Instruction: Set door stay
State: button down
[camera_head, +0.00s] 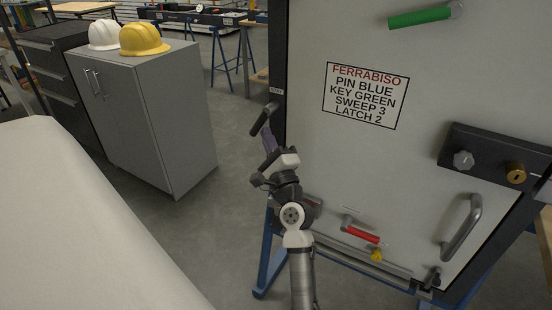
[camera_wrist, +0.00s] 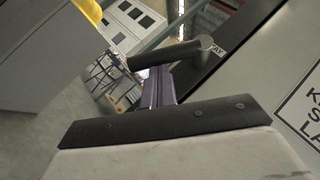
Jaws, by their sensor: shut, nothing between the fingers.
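The stay lever (camera_head: 263,119) is a black bar on the left edge of the light grey door (camera_head: 450,90), beside a small label (camera_head: 276,91). In the wrist view the lever (camera_wrist: 166,55) lies across the top middle, and the label (camera_wrist: 217,48) shows partly as "AY". My gripper (camera_head: 267,134) is shut and empty, its purple-grey fingers pointing up at the lever. In the wrist view the gripper (camera_wrist: 159,78) ends right at the lever's underside. I cannot tell whether they touch.
The door carries a placard (camera_head: 364,96), a green handle (camera_head: 420,17), a lock box (camera_head: 490,158), a grey pull handle (camera_head: 461,228), a red handle (camera_head: 361,232) and a yellow knob (camera_head: 376,255). A grey cabinet (camera_head: 150,120) stands left; open floor lies between it and the door.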

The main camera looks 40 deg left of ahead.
aim_at(252, 130)
jog(key=a+m+t+b, duration=0.1)
jog(key=m+t+b, duration=0.2)
jog(key=a+m+t+h+b, duration=0.1)
jog(key=m+t+b, duration=0.2)
jog(key=b, duration=0.1)
jog(key=s+a+m+t+b, duration=0.1)
jog(key=a+m+t+b, duration=0.1)
jog(key=m+t+b, duration=0.1)
jog(key=shift+r+m+b, duration=0.25)
jog(key=shift+m+b, duration=0.05)
jog(key=shift+b, duration=0.3)
jog(key=shift+a+r+t+h+b, duration=0.3)
jog(key=shift+r+h+b, duration=0.1)
jog(key=shift+b, duration=0.1)
